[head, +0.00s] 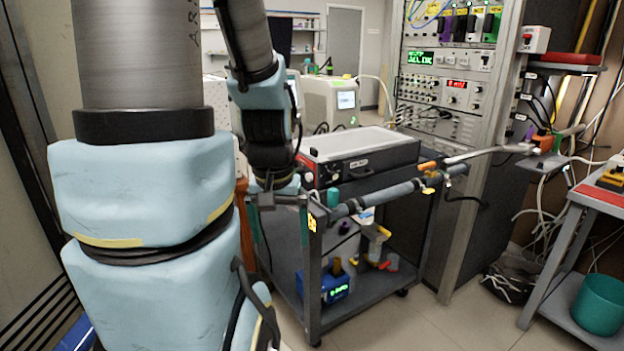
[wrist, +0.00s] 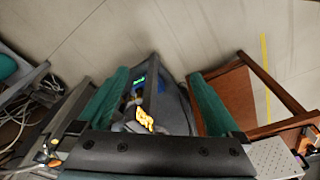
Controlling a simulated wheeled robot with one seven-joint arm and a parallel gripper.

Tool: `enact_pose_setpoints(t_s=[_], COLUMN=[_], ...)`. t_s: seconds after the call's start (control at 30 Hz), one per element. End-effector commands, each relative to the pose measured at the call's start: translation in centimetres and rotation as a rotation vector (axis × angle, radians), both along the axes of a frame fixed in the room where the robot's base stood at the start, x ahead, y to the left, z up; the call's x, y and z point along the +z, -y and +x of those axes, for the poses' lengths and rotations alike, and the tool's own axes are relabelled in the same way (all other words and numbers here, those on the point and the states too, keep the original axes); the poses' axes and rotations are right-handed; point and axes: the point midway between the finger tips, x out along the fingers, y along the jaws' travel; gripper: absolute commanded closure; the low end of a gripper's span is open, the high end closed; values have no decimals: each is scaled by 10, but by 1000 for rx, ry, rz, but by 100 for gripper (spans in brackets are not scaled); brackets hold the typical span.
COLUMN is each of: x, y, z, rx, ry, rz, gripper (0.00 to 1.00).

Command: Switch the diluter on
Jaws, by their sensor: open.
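A black box with a pale flat top and a red side (head: 372,161) lies on the cart's upper level in the head view. A round knob and a small label show on its front. I cannot read the label, so I cannot tell whether it is the diluter. My gripper (head: 280,238) is at the cart's near left corner, left of and below the box. Its teal fingers are spread with nothing between them. In the wrist view my gripper (wrist: 158,76) points down past the cart. A blue unit with a lit green display (head: 335,289) sits on the lower shelf.
The dark cart (head: 312,270) has a padded front rail (head: 385,196) close to my gripper. A tall instrument rack (head: 450,100) stands to the right. A red-edged side table (head: 580,200) stands at far right. Floor in front of the cart is clear.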

Motion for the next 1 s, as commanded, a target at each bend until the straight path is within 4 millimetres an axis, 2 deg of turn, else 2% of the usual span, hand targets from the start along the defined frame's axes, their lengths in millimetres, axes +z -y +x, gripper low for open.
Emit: enact_pose_setpoints(t_s=[0.33,1.0], x=[0,0], y=[0,0], z=[0,0], rx=[0,0], ry=[0,0], rz=[0,0], gripper=[1,76])
